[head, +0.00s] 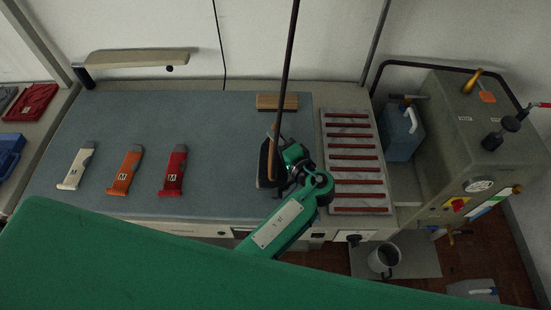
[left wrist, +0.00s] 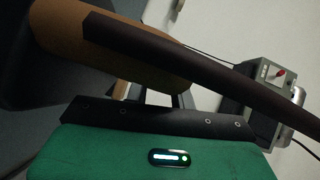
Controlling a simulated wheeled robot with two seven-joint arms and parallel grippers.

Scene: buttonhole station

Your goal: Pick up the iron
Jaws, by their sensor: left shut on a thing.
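The iron (head: 263,168) is dark with a light wooden handle, over the right part of the blue-grey table top. A long dark hose (head: 291,60) rises from it. My left gripper (head: 279,160), on its green arm, is shut on the iron by its handle. In the left wrist view the wooden handle (left wrist: 65,32) and the dark hose (left wrist: 200,70) are close to the camera. The grip itself is partly hidden. I cannot tell whether the iron's sole touches the table. My right gripper is in neither view.
White, orange and red folded pieces (head: 173,172) lie on the table (head: 225,140) to the left. A wooden block (head: 277,102) lies behind the iron. A rack with red bars (head: 352,180) is at the right, beside a grey boiler machine (head: 455,125). A sleeve board (head: 135,60) stands at the back left.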

